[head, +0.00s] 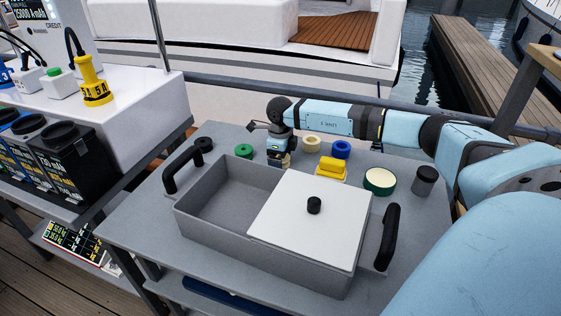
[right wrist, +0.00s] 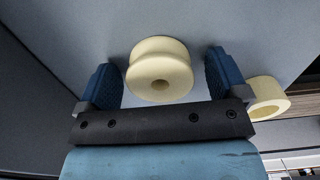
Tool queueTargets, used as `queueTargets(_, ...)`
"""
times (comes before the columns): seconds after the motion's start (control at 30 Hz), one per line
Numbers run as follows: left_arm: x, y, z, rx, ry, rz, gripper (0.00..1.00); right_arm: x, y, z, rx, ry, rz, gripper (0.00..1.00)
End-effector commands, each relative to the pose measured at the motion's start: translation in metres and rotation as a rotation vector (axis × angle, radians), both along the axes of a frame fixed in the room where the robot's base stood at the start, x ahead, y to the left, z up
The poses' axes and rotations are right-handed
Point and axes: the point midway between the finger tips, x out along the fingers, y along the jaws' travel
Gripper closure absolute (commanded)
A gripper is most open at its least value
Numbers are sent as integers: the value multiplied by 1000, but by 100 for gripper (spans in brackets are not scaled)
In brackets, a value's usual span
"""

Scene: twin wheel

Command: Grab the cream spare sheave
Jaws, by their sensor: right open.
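A cream grooved sheave (right wrist: 158,70) with a small centre hole stands between the two blue fingers of my right gripper (right wrist: 164,80) in the right wrist view. The fingers are apart, with a gap on each side of the sheave. In the head view my right gripper (head: 279,155) points down at the back of the grey table, behind the open bin. A bit of cream shows by its fingertips, mostly hidden. A second cream piece, a ring with a wider hole (right wrist: 267,96), lies outside the right finger. My left gripper is not in view.
A grey bin (head: 215,203) with a white lid (head: 310,222) fills the table's front. Green (head: 243,151), blue (head: 341,149) and yellow (head: 331,168) parts, a cream-topped green disc (head: 379,181) and a dark cylinder (head: 425,180) stand nearby.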

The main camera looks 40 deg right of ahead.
Motion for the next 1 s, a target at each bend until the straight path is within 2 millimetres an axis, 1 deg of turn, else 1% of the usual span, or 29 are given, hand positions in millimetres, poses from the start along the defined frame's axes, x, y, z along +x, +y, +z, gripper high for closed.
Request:
queueTargets(0.13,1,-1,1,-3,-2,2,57,0,0,0,0,0,0,8)
queueTargets(0.17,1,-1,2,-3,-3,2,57,0,0,0,0,0,0,10)
queueTargets(0.2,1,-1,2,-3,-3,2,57,0,0,0,0,0,0,20)
queueTargets(0.27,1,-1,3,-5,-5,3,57,0,0,0,0,0,0,33)
queueTargets(0.3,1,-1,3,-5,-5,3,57,0,0,1,0,0,0,43)
queueTargets(0.4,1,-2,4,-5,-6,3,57,0,0,1,0,0,0,62)
queueTargets(0.63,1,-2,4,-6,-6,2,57,0,0,1,0,0,0,62)
queueTargets(0.77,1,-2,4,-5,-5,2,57,0,0,5,0,-1,0,62)
queueTargets(0.87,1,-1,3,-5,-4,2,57,0,-1,13,0,-1,-1,62)
queueTargets(1.0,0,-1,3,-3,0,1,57,0,-1,32,1,-3,0,62)
